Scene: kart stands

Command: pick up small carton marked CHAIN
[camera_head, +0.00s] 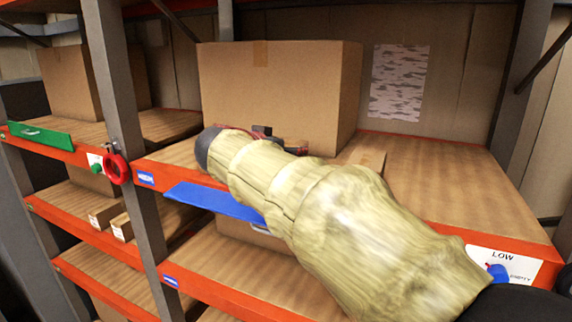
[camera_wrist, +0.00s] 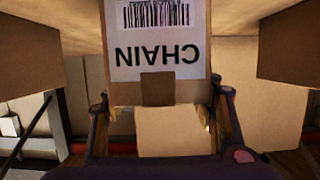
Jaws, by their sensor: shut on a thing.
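The small carton marked CHAIN (camera_wrist: 159,60) fills the upper middle of the wrist view. Its white label with a barcode reads upside down. My gripper (camera_wrist: 160,112) is shut on this carton, with one finger at each side of its near end. In the head view my sleeved arm hides most of the gripper; only dark red parts show above the sleeve. A small carton (camera_head: 368,157) shows partly behind my arm on the upper shelf there; I cannot tell whether it is the CHAIN one.
A large plain carton (camera_head: 280,90) stands on the upper shelf behind my arm. The shelf's right part (camera_head: 440,180) is clear. A blue flap (camera_head: 215,201) juts from the orange front edge. Brown cartons flank the wrist view at left (camera_wrist: 28,60) and right (camera_wrist: 290,45).

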